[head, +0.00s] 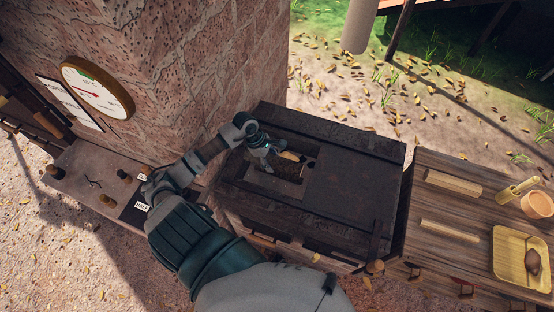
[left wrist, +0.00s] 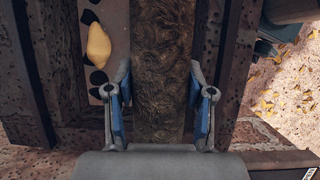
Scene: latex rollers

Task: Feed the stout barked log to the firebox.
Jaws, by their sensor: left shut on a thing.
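The stout barked log (left wrist: 160,50) is brown and rough. My left gripper (head: 266,155) is shut on it, with blue-padded fingers (left wrist: 160,100) on both sides of it in the left wrist view. In the head view, the log (head: 264,166) is mostly hidden by the gripper and sits at the rectangular opening in the top of the dark firebox (head: 350,160). In the left wrist view, the log lies between the opening's dark walls; how deep its far end reaches is hidden. My right gripper is not in view.
A pale yellow piece (left wrist: 98,45) lies in the opening left of the log, above a plate with dark holes. A brick chimney (head: 180,70) with a round gauge (head: 97,87) stands left. A wooden side table (head: 455,210) at right holds pale sticks and a yellow tray (head: 510,258).

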